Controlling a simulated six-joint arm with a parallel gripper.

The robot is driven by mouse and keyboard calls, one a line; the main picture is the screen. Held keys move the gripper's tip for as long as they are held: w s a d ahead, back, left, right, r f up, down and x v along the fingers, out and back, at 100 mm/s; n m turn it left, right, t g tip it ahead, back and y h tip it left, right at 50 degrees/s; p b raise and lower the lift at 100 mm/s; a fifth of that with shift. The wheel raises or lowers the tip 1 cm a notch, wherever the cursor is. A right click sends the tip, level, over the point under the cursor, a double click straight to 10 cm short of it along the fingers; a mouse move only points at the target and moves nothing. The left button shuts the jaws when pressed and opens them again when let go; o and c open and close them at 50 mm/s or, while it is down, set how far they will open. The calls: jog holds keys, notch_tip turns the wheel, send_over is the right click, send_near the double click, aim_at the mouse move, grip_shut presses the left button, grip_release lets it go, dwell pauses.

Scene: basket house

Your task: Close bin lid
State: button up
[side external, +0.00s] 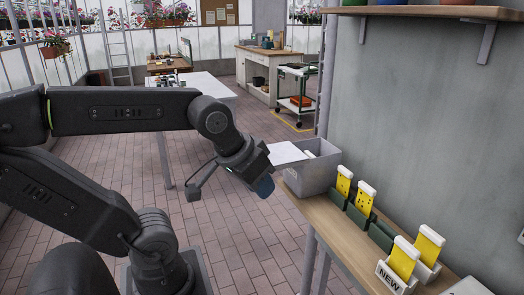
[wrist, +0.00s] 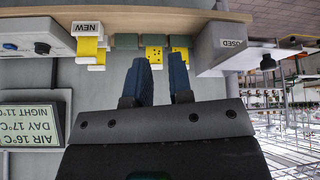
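The bin (side external: 312,175) is a grey open-topped box at the far end of the wooden shelf. In the wrist view, which looks upside down, the bin (wrist: 212,58) bears a "USED" label. Its pale lid (side external: 286,153) appears to stand open, tilted out at the bin's left side, with the bin's inside partly visible. My gripper (side external: 264,187) hangs to the left of the bin, in front of the lid in the side view. In the wrist view my gripper (wrist: 161,72) shows two dark blue fingers with a narrow empty gap between them.
Yellow cards (side external: 365,200) stand in green and white holders along the shelf (side external: 335,225), near the bin. A "NEW" holder (side external: 390,278) sits nearer the front. The grey wall (side external: 430,120) bounds the right side. The brick floor (side external: 240,250) left of the shelf is clear.

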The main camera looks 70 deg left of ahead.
jog(key=a+n, duration=0.2)
jog(key=a+r+n+y, duration=0.1)
jog(key=a+n, duration=0.1)
jog(key=a+n+y, duration=0.1)
jog(key=a+n, duration=0.1)
jog(key=shift+w+a+r, duration=0.3)
jog(key=shift+a+r, duration=0.05)
jog(key=shift+a, duration=0.05)
jog(key=shift+c, duration=1.4)
jog(key=a+n+y, duration=0.1)
jog(key=a+n, duration=0.1)
jog(key=n, duration=0.1)
jog(key=s+a+r+n, duration=0.1)
jog(key=a+n, duration=0.1)
jog(key=a, duration=0.1)
jog(key=s+a+r+n+y, duration=0.1)
jog(key=a+n, duration=0.2)
jog(key=shift+s+a+r+n+g+y, duration=0.1)
jog(key=shift+a+r+n+g+y, duration=0.1)
jog(key=shift+n+g+y, duration=0.15)
grip_shut()
jog(key=w+a+f, duration=0.5)
jog(key=w+f, duration=0.2)
jog(key=w, duration=0.1)
jog(key=shift+a+f, duration=0.3)
jog(key=shift+a, duration=0.1)
jog(key=shift+n, duration=0.25)
